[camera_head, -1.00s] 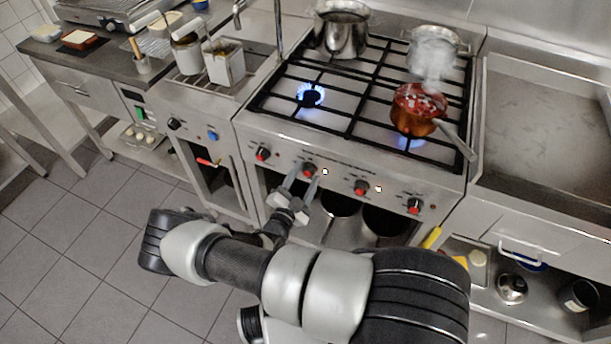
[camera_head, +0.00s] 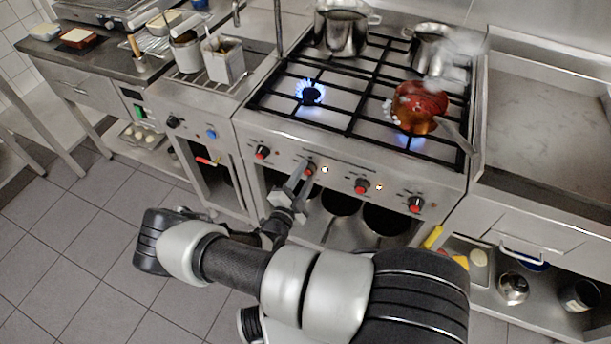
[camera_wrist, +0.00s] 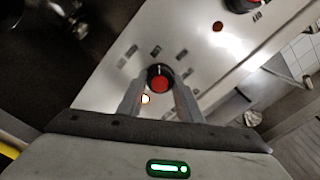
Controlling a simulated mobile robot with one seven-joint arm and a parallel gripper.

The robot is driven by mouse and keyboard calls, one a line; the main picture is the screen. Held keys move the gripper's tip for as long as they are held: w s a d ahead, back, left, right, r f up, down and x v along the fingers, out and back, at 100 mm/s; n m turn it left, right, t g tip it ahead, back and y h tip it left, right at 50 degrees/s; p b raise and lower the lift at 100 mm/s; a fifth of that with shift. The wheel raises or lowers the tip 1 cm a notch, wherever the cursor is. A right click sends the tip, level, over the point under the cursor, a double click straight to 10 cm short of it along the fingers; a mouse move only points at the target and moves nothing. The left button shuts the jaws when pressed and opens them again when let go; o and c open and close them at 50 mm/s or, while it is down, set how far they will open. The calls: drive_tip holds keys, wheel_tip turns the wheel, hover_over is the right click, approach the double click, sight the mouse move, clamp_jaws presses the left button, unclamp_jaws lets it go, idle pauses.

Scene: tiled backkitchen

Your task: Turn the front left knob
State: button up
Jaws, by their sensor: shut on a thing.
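The stove's front panel (camera_head: 337,175) carries a row of several black knobs with red caps. My gripper (camera_head: 300,174) reaches up to the second knob from the left (camera_head: 310,167). In the wrist view my gripper (camera_wrist: 158,92) has one finger on each side of this knob (camera_wrist: 160,77), shut on it. A small lit indicator light (camera_head: 325,170) sits just right of the knob. The leftmost knob (camera_head: 262,152) and the third knob (camera_head: 362,186) are free. A blue flame (camera_head: 311,92) burns on the left front burner.
A steaming copper pan (camera_head: 415,115) stands on the right front burner, its handle toward the right front edge. Steel pots (camera_head: 341,30) stand at the back. Below the panel is an open shelf with round dark openings (camera_head: 385,220). Floor at left is clear.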

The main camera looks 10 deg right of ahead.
drive_tip(key=m, duration=0.3)
drive_tip(key=shift+m+b, duration=0.4)
drive_tip(key=m, duration=0.3)
drive_tip(key=shift+m, duration=0.3)
drive_tip(key=m, duration=0.3)
drive_tip(key=shift+m+b, duration=0.3)
drive_tip(key=shift+m, duration=0.1)
drive_tip(key=m, duration=0.3)
drive_tip(key=shift+m, duration=0.3)
drive_tip(key=m, duration=0.6)
drive_tip(key=shift+p, duration=0.3)
drive_tip(key=m+p, duration=0.1)
drive_tip(key=m, duration=0.5)
drive_tip(key=shift+m, duration=0.3)
drive_tip(key=o, duration=1)
